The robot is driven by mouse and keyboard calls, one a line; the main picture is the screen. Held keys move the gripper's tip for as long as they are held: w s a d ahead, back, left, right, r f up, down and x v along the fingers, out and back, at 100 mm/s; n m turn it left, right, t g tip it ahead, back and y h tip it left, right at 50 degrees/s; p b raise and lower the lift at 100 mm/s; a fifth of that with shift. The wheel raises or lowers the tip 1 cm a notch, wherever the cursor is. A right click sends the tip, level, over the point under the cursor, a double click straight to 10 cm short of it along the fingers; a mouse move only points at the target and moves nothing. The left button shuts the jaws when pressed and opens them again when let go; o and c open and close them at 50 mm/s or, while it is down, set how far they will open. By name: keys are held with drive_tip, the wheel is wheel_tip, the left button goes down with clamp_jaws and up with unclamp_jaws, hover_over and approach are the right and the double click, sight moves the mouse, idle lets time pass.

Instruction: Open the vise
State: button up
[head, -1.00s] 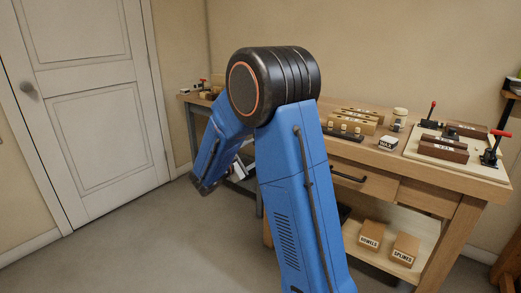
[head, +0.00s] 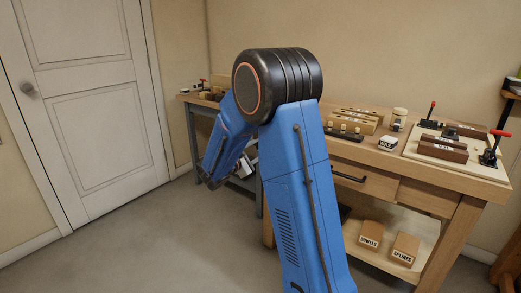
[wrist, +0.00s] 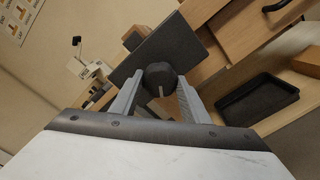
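The vise shows in the wrist view as a dark flat jaw plate (wrist: 213,62) at the bench front, with a round black knob (wrist: 160,74) before it. My gripper (wrist: 161,80) has its two grey fingers apart, one on each side of the knob. The knob lies between or just beyond the fingertips; I see no clear contact. A short pale bar or mark (wrist: 161,91) shows below the knob. In the head view my blue arm hides the vise and most of the gripper.
The workbench (head: 475,178) carries wood blocks, a jar (head: 398,119) and a board with red-handled clamps (head: 490,155). A drawer (head: 365,183) and a lower shelf with boxes (head: 370,234) are below. A black tray (wrist: 255,100) lies right of the gripper. The left floor is clear.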

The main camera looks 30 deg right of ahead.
drive_tip(key=shift+n, duration=2)
drive_tip(key=n, duration=0.4)
drive_tip(key=shift+a, duration=0.1)
drive_tip(key=shift+s+n, duration=0.1)
drive_tip(key=shift+n, duration=1.9)
drive_tip(key=shift+f, duration=0.1)
